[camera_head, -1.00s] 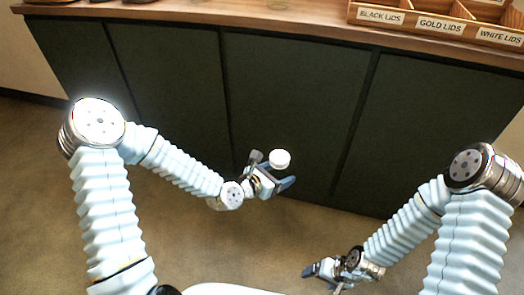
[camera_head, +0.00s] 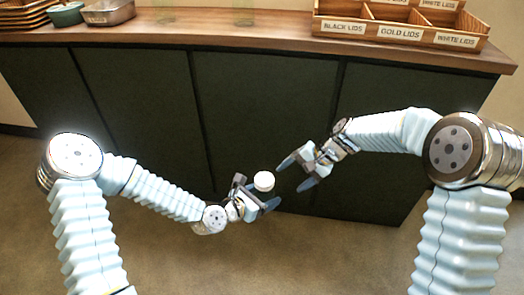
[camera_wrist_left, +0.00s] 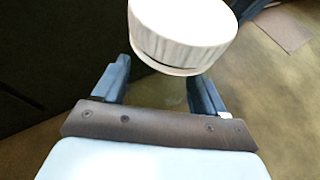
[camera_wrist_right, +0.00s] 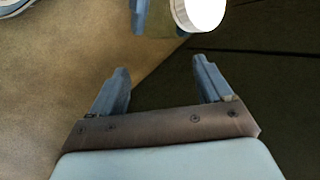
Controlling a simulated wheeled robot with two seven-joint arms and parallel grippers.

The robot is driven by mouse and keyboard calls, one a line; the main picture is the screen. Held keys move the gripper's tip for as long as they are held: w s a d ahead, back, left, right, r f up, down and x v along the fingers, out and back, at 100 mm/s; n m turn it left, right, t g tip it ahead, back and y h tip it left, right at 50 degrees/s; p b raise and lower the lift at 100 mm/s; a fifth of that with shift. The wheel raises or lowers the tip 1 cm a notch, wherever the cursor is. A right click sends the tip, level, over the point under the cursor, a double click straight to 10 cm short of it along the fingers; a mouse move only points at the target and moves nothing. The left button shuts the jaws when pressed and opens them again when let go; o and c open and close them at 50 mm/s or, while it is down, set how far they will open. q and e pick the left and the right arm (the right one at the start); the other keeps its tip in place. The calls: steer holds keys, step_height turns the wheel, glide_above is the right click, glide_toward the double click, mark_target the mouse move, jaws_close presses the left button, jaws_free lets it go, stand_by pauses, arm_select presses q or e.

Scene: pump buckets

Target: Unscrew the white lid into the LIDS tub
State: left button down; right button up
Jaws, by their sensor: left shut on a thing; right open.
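The white lid (camera_head: 264,180) is on top of a clear container held in my left gripper (camera_head: 257,194), in front of the dark cabinet. In the left wrist view the lid (camera_wrist_left: 182,38) stands above the two fingers, and the see-through body between them is hard to make out. My right gripper (camera_head: 295,175) is open and empty, just right of the lid and apart from it. The right wrist view shows the lid (camera_wrist_right: 198,12) beyond its spread fingers. A wooden compartment box (camera_head: 400,36) on the counter carries BLACK LIDS, GOLD LIDS and WHITE LIDS labels.
The wooden counter (camera_head: 250,40) runs above dark cabinet doors (camera_head: 260,100). At its far left are a green bowl (camera_head: 65,14), a grey tray (camera_head: 109,12) and wooden trays. Faint clear glasses stand near the middle back. The floor before the cabinet is clear.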

steer(key=g+h, duration=0.1)
glide_toward(262, 177)
steer(key=a+f, duration=0.2)
steer(key=a+r+h, duration=0.1)
steer(key=h, duration=0.1)
steer(key=a+r+h, duration=0.1)
steer(key=shift+s+a+r+h, duration=0.1)
steer(key=shift+s+h, duration=0.3)
steer(key=shift+a+r+t+h, duration=0.35)
steer(key=shift+r+h, duration=0.25)
steer(key=shift+h, duration=0.4)
steer(key=shift+a+m, duration=0.1)
steer(key=shift+m, duration=0.2)
step_height(262, 177, down, 8)
steer(key=shift+r, duration=0.15)
